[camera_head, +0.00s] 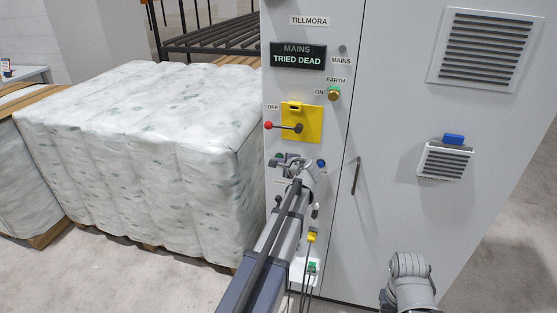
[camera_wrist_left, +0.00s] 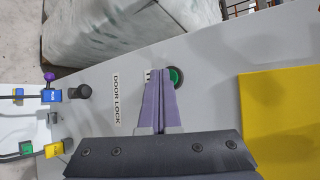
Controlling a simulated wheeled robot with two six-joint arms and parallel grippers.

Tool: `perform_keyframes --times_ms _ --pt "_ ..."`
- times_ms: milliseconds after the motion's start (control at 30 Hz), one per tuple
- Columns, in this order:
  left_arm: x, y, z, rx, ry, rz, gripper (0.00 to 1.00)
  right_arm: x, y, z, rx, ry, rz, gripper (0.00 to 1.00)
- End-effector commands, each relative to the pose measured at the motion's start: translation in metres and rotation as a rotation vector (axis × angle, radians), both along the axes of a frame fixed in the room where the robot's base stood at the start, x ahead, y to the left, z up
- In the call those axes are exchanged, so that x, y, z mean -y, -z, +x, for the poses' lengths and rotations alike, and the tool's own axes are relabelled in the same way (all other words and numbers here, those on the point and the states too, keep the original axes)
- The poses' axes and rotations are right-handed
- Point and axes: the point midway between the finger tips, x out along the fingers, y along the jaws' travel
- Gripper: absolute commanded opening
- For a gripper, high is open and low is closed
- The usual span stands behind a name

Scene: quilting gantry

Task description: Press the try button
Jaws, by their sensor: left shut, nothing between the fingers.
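The grey cabinet (camera_head: 400,60) fills the right of the head view, and its display (camera_head: 298,56) reads "MAINS TRIED DEAD". A round green button with a dark rim (camera_wrist_left: 176,77) shows in the left wrist view, just right of my left fingertips (camera_wrist_left: 162,72). The fingers partly cover its small label, so I cannot read it. My left gripper (camera_head: 291,163) is shut and empty in front of the cabinet's lower left panel. Whether the tips touch the button is unclear. My right arm shows at the lower right of the head view; its fingers cannot be made out.
A yellow switch plate (camera_head: 313,124) with a red-ended lever sits above my left gripper. A black knob (camera_wrist_left: 83,91) is beside the DOOR LOCK label. Coloured plugs with cables (camera_head: 312,237) are lower down. A wrapped pale bale (camera_head: 140,160) stands close left of the cabinet.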

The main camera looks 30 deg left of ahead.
Motion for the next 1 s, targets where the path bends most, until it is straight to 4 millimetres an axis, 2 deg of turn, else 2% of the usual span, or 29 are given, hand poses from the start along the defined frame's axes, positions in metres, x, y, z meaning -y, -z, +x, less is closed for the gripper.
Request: perform_keyframes --times_ms 267,533,1000 --pt "0.001 0.0 -0.003 0.001 0.001 0.0 0.0 0.0 0.0 0.0 0.0 0.0 0.0 0.5" --pt "0.004 0.0 -0.016 0.0 0.0 0.0 0.0 0.0 0.0 0.0 0.0 0.0 0.0 0.5" --pt "0.005 0.0 -0.021 0.0 0.0 0.0 0.0 0.0 0.0 0.0 0.0 0.0 0.0 0.5"
